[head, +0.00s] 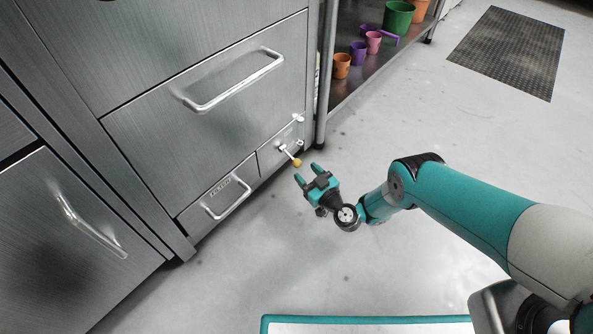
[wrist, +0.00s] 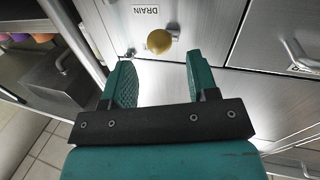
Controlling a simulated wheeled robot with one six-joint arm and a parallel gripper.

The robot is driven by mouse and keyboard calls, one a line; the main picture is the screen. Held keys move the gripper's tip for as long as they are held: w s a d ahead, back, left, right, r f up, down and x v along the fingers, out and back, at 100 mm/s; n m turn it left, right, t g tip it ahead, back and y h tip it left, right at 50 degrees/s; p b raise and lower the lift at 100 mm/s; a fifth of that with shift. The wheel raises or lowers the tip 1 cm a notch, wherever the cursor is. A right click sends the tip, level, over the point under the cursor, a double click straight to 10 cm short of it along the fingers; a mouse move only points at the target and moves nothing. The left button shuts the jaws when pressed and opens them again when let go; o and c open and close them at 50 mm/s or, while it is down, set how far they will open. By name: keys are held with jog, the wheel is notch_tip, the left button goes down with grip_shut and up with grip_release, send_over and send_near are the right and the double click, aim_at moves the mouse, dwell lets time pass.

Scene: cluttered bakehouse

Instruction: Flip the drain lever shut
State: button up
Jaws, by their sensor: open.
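The drain lever (head: 289,155) is a short metal rod with a yellow knob on a small panel low on the steel cabinet, at its right end. In the head view it juts out from the panel and slants down to the right. In the wrist view the yellow knob (wrist: 159,41) shows end-on, below a label reading DRAIN (wrist: 145,10). My gripper (head: 308,174) is open and empty, just in front of and below the knob, apart from it. In the wrist view its teal fingers (wrist: 161,72) stand either side of the knob's line, with the knob beyond the tips.
A drawer handle (head: 231,200) is left of the lever panel, and a larger handle (head: 236,83) is above. A steel shelf (head: 374,62) with several coloured cups and pots stands to the right. A dark floor mat (head: 508,50) lies farther back. The floor around my gripper is clear.

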aim_at(299, 166)
jog(key=b+x, duration=0.3)
jog(key=x, duration=0.1)
jog(key=shift+w+a+f, duration=0.1)
jog(key=shift+f, duration=0.1)
jog(key=shift+w+a+r+b, duration=0.2)
jog(key=shift+w+a+b, duration=0.25)
jog(key=shift+w, duration=0.15)
grip_shut()
